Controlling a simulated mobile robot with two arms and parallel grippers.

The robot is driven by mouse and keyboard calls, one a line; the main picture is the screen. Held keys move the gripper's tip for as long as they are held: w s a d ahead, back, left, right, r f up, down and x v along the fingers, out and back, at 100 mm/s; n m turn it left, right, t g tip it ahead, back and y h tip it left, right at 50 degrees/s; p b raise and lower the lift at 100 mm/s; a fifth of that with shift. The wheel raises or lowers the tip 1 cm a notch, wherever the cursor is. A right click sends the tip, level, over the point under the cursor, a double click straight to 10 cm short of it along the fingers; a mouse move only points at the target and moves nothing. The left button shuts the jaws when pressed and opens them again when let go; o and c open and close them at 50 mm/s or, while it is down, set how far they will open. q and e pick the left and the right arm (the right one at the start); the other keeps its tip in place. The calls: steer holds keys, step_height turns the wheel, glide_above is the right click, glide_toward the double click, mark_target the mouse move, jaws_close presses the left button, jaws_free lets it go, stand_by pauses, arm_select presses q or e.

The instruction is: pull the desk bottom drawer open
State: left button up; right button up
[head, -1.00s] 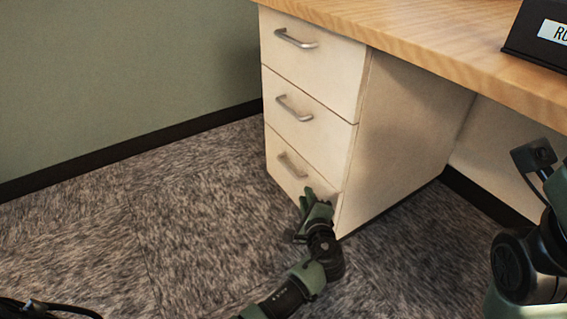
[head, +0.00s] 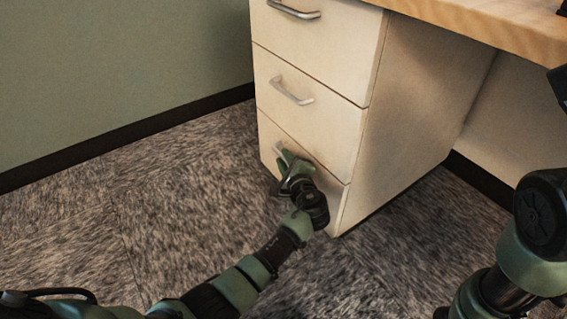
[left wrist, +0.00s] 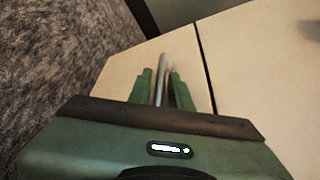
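The desk's bottom drawer (head: 267,135) is the lowest of three cream drawer fronts in the head view, flush with the cabinet. My left gripper (head: 284,163) is at this drawer front and covers most of its metal handle. In the left wrist view, the handle (left wrist: 161,75) runs between the two green fingers of my left gripper (left wrist: 160,88). The fingers are apart on either side of the bar, with a small gap visible, so it looks open. My right arm shows at the right edge of the head view, but its gripper is out of view.
The middle drawer (head: 330,128) and top drawer (head: 340,50) are shut above, each with a metal handle. The wooden desktop (head: 450,28) overhangs to the right. Carpet (head: 170,200) in front of the drawers is clear, and a green wall (head: 110,70) stands at left.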

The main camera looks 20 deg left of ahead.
arm_select(q)
steer(key=shift+w+a+f, duration=0.1)
steer(key=shift+w+a, duration=0.2)
steer(key=shift+w, duration=0.15)
steer(key=shift+c, duration=0.3)
jaws_close()
stand_by(0.9)
